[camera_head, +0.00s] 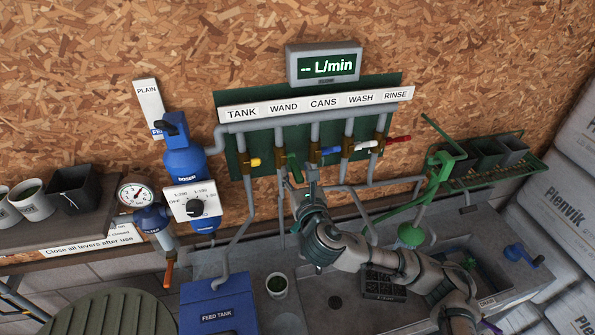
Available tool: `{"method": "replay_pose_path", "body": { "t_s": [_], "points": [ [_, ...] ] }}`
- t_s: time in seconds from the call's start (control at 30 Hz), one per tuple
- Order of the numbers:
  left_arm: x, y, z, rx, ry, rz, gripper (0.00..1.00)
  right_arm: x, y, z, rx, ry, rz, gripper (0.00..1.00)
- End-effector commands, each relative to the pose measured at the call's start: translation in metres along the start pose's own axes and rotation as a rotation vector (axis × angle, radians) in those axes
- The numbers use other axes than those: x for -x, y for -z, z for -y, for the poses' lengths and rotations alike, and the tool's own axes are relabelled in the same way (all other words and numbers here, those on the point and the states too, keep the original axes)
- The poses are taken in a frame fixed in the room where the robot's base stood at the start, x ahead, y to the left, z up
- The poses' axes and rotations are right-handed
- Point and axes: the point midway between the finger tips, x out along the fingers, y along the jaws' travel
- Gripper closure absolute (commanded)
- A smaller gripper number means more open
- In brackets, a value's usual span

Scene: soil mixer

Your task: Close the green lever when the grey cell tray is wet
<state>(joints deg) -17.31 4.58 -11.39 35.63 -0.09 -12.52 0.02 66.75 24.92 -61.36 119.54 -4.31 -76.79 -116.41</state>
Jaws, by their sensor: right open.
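The green lever (293,165) hangs pointing steeply downward on the pipe below the WAND label. My right gripper (300,183) is open, its fingers just below and beside the green lever's lower end; whether they touch it I cannot tell. The grey cell tray (384,284) lies in the basin below, right of the middle and partly behind my right arm. Its cells look dark; I cannot tell whether they are wet. My left gripper is not in view.
Yellow (255,162), blue (331,151), white (364,145) and red (398,139) levers sit on the neighbouring pipes. The flow display (325,66) reads "-- L/min". A blue feed tank (218,303) and a small pot (277,285) stand below left.

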Motion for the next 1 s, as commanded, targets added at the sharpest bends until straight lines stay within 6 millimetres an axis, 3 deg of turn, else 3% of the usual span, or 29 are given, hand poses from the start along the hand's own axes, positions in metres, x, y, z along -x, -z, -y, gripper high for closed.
{"method": "replay_pose_path", "body": {
  "t_s": [0.2, 0.4, 0.73, 1.0],
  "points": [
    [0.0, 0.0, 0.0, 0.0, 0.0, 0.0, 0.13, 0.0, 0.0, 0.0, 0.0, 0.0, 0.0, 0.55],
    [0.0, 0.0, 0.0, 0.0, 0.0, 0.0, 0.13, 0.0, 0.0, 0.0, 0.0, 0.0, 0.0, 1.0],
    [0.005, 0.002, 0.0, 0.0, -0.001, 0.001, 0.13, 0.0, -0.003, 0.0, 0.0, 0.001, -0.011, 1.0],
    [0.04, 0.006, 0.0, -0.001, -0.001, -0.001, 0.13, -0.002, -0.018, 0.0, 0.0, 0.002, -0.125, 1.0]
  ]
}}
